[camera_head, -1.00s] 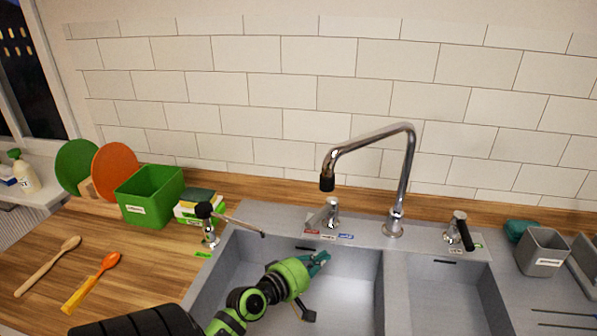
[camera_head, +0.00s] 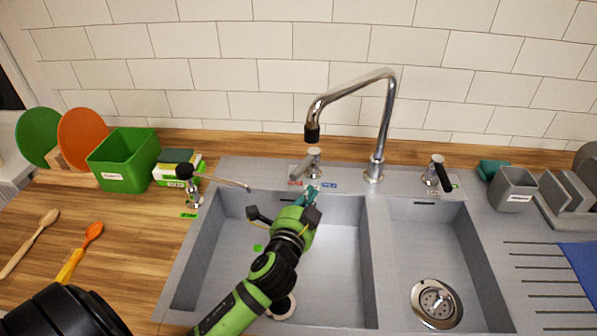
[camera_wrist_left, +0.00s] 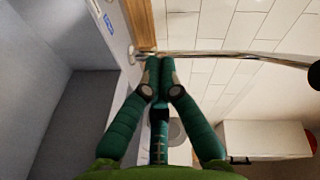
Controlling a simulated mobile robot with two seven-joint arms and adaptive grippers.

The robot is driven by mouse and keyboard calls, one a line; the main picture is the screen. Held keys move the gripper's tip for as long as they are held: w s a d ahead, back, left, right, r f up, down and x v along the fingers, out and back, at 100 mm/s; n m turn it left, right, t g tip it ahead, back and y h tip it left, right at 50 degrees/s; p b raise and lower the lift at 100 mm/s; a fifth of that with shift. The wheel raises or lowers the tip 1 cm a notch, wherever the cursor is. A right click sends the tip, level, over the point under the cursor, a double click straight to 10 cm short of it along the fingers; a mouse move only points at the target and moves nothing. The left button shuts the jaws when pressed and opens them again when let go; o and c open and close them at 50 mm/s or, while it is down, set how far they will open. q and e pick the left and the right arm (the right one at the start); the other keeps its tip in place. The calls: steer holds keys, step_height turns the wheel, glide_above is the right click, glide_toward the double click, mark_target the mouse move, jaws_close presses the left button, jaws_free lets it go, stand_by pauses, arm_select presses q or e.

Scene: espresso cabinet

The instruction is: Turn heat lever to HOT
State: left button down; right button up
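The heat lever (camera_head: 313,160) is a short chrome handle on a base at the sink's back rim, left of the tall chrome faucet (camera_head: 376,140). A red label (camera_head: 295,183) lies at its left front and a blue label (camera_head: 329,185) at its right front. My left gripper (camera_head: 311,192) is over the back of the left basin, just in front of the lever base. In the left wrist view its green fingers (camera_wrist_left: 160,62) meet at the tips, with nothing clearly seen between them. I cannot tell whether they touch the lever. My right gripper is out of view.
A green bin (camera_head: 124,163) and boxes stand left. A grey cup (camera_head: 512,190) stands right. The right basin (camera_head: 425,245) is free.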

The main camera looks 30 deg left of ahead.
mark_target(296, 173)
arm_select(q)
steer(key=w+a+f+p, duration=0.2)
steer(key=w+a, duration=0.3)
steer(key=w, duration=0.4)
steer(key=shift+a+f+p, duration=0.35)
steer(key=shift+a+p, duration=0.05)
steer(key=shift+s+a+r+m+h+p, duration=0.15)
steer(key=shift+a+m+h+p, duration=0.55)
steer(key=shift+h, duration=0.5)
steer(key=shift+s+a, duration=0.1)
steer(key=shift+a, duration=0.65)
steer(key=shift+d, duration=0.1)
